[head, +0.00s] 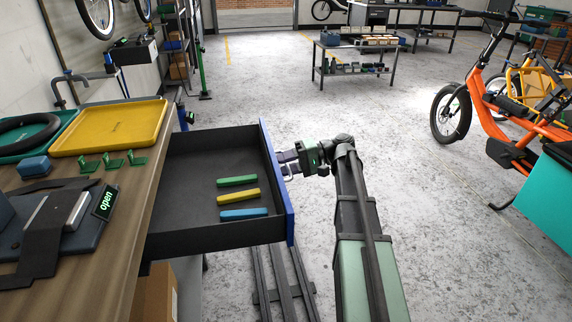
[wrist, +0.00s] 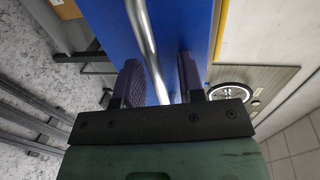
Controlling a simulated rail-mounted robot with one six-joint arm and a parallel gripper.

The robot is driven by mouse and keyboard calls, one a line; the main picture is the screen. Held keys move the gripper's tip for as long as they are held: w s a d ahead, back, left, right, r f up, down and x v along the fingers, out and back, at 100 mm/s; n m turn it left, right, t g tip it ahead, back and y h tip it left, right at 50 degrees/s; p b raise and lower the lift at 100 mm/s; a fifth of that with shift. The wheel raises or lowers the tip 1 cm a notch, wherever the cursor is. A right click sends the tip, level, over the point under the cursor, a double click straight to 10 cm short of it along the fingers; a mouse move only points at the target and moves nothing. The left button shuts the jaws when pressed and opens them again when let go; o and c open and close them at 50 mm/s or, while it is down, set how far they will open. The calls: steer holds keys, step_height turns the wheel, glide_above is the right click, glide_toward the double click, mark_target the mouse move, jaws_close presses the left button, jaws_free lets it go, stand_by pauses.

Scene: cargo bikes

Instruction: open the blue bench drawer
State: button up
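The blue bench drawer (head: 215,232) is pulled far out from under the wooden bench, with its dark inside in view. Its blue front (head: 280,190) faces right in the head view and also fills the middle of the wrist view (wrist: 185,25). My gripper (head: 287,157) is at the outer side of this front. In the wrist view, the silver bar handle (wrist: 148,40) runs between the two fingers of my gripper (wrist: 161,88). The fingers stand apart, with a gap visible on each side of the bar. A green, a yellow and a blue bar (head: 238,197) lie in the drawer.
The bench top (head: 120,225) carries a yellow tray (head: 110,127), a green tray, a small blue box and an "open" sign (head: 105,202). A cardboard box (head: 155,295) is under the bench. An orange cargo bike (head: 490,120) stands at right. Floor between is clear.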

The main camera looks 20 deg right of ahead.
steer(key=o, duration=0.9)
step_height(320, 180, up, 6)
steer(key=p, duration=0.6)
steer(key=shift+w+r, duration=0.15)
steer(key=shift+r, duration=0.05)
steer(key=shift+c, duration=0.2)
step_height(320, 180, up, 6)
steer(key=p, duration=0.7)
steer(key=shift+w+d, duration=0.2)
steer(key=shift+w, duration=0.25)
steer(key=r+p, duration=0.4)
steer(key=s+r+p, duration=0.1)
steer(key=r+p, duration=0.1)
steer(key=r, duration=0.1)
steer(key=shift+s+a, duration=0.1)
steer(key=shift+a, duration=0.15)
steer(key=c, duration=0.9)
steer(key=shift+o, duration=0.2)
steer(key=shift+r+p, duration=0.25)
steer(key=shift+p, duration=0.1)
